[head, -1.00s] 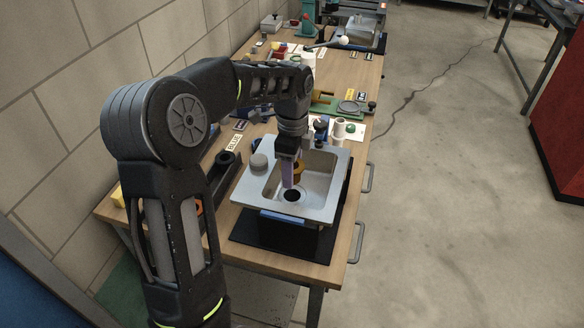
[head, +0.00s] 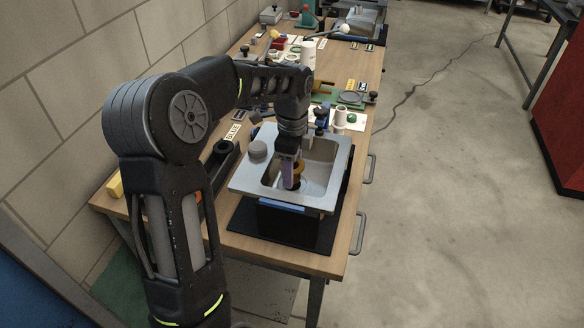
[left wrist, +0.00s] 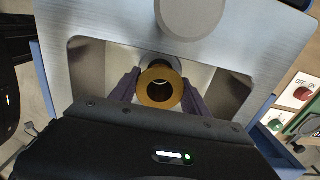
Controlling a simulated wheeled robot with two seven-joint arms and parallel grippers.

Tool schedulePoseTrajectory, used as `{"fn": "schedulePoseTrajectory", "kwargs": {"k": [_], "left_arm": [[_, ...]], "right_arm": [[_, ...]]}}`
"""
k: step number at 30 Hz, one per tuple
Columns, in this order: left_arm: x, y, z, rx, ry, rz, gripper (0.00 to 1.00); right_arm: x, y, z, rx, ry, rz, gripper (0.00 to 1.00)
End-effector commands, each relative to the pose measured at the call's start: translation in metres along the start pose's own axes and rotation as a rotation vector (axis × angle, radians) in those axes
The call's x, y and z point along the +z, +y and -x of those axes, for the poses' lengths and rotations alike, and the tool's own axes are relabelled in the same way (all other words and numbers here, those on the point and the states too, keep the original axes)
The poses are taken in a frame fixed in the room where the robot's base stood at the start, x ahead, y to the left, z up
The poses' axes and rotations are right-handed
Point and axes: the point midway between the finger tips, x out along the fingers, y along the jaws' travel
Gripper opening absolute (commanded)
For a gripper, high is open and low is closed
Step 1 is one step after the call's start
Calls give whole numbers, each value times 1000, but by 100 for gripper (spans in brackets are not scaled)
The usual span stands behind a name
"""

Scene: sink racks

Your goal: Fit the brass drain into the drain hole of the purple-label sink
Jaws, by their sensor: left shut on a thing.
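The near sink (head: 328,197) is a grey metal basin in a dark stand on the bench, with a blue strip on its front side. I see no purple label on it. My left gripper (head: 291,181) points down inside this basin and is shut on the brass drain (head: 299,170), a short ring. In the left wrist view the drain (left wrist: 145,90) sits between both purple fingers of the gripper (left wrist: 160,90), its open bore facing the camera. The drain hole is mostly hidden behind the fingers and drain. I cannot tell whether the drain touches it. My right gripper is not in view.
A round grey knob (head: 257,150) stands on the sink's left rim. A plate reading BLUE (head: 233,133) lies left of the sink. A white panel with a green button (head: 350,118) is behind it. Another sink (head: 362,20) stands at the bench's far end.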

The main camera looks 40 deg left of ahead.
Motion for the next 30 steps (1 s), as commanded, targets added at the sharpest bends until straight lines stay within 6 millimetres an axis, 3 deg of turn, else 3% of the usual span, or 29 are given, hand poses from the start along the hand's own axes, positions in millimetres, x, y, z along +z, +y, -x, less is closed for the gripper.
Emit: {"fn": "schedulePoseTrajectory", "kwargs": {"k": [30], "left_arm": [[0,0,-5,-1,0,0,7]], "right_arm": [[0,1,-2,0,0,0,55]]}}
